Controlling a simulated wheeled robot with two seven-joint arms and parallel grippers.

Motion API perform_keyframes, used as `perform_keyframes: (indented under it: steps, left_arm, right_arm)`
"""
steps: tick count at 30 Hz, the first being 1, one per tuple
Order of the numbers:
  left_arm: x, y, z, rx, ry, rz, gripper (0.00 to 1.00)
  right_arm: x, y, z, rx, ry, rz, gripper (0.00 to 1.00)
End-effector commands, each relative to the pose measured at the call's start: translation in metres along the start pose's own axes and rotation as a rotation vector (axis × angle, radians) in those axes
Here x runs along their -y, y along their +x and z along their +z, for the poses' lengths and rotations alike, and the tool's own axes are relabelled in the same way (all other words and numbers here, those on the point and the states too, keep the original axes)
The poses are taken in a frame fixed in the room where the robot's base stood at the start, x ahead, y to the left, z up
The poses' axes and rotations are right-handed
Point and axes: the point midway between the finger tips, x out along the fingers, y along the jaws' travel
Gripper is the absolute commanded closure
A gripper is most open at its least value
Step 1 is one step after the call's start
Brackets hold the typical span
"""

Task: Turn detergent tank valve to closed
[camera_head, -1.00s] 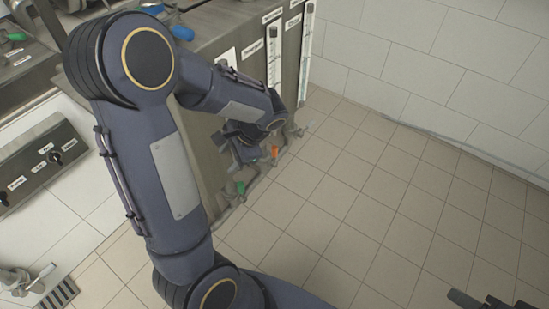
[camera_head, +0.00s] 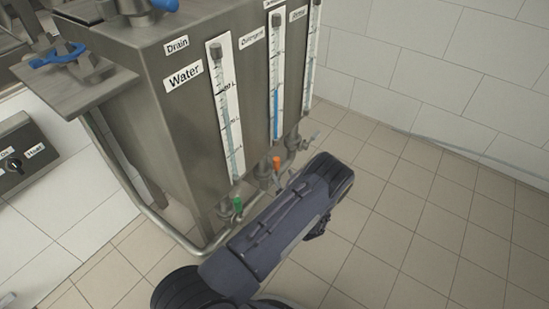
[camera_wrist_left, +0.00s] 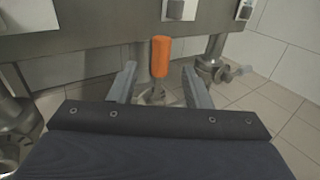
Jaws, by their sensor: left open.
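The detergent valve has an upright orange handle (camera_head: 277,162) under the tank's middle gauge; it shows closer in the left wrist view (camera_wrist_left: 160,57). My left gripper (camera_wrist_left: 160,74) is open in the left wrist view, with one finger on each side of the handle. The handle appears between the fingertips and a little beyond them, with a gap on both sides. In the head view my left forearm crosses the lower middle and largely hides the gripper. My right gripper is not in view.
The steel tank (camera_head: 160,90) has Water and other labelled gauges. A green valve handle (camera_head: 238,204) sits left of the orange one. Another valve (camera_wrist_left: 222,70) is at the right. A pipe (camera_head: 130,185) runs along the tank's left side. Tiled floor to the right is clear.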

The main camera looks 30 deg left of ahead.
Motion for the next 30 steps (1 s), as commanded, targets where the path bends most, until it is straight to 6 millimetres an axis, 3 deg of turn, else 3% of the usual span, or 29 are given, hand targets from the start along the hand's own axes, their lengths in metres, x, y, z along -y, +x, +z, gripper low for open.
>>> perform_keyframes:
  steps: [4,12,18,28,30]
  left_arm:
    - [0.001,0.009,-0.003,0.001,0.001,-0.004,0.56]
    - [0.000,0.052,-0.003,0.002,-0.001,0.000,0.56]
    - [0.000,0.073,-0.002,0.000,0.000,-0.001,0.56]
    - [0.000,0.077,-0.001,-0.001,0.002,-0.002,0.56]
    - [0.000,0.077,-0.001,-0.001,0.001,-0.002,0.65]
  right_arm:
    - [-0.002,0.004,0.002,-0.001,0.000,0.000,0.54]
    - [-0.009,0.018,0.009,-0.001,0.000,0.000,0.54]
    - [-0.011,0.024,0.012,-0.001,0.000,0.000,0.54]
    - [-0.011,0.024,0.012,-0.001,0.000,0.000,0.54]
    - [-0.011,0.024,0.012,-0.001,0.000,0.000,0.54]
